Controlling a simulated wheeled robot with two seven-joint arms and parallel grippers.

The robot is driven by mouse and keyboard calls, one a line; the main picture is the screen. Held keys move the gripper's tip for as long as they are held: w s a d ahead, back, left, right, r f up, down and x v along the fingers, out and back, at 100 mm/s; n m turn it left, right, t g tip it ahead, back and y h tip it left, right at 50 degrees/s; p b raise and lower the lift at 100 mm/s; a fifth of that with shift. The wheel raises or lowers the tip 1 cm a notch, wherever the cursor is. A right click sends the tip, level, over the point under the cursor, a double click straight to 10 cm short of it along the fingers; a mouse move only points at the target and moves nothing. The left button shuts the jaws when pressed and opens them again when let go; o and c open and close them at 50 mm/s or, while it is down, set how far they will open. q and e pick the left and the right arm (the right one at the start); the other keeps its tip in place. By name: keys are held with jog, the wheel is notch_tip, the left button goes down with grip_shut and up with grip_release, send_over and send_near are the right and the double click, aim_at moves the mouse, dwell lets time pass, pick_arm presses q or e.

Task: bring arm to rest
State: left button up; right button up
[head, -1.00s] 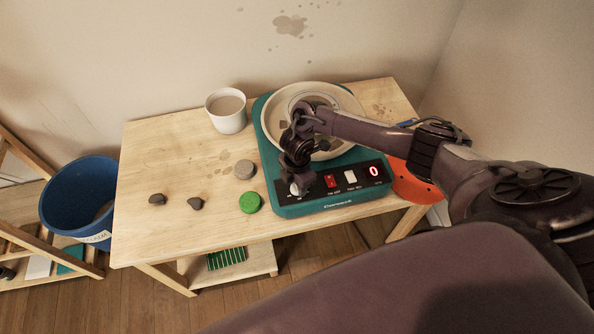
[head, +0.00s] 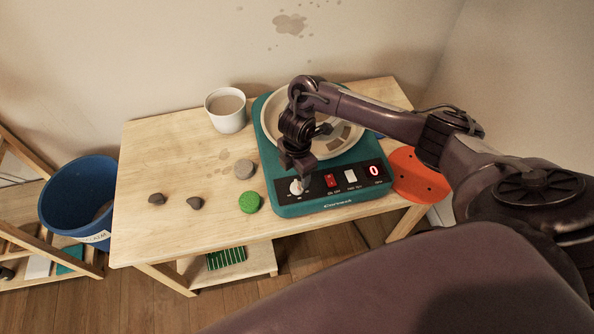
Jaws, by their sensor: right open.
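My right arm comes in from the right and reaches over the teal pottery wheel (head: 352,203). My right gripper (head: 298,178) points down just above the white knob (head: 297,188) at the left of the black control panel. Its jaws are open and nothing shows between them; I cannot tell whether it touches the knob. The arm hides part of the wheel's pale round basin (head: 268,120). My left gripper is not in view.
A white cup (head: 226,122), a grey disc (head: 243,169), a green disc (head: 249,202) and two dark lumps (head: 157,199) (head: 195,203) lie left of the wheel on the wooden table (head: 150,150). An orange disc (head: 412,178) is at its right. A blue bucket (head: 75,205) stands at left.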

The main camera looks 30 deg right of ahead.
jog(key=shift+r, duration=0.9)
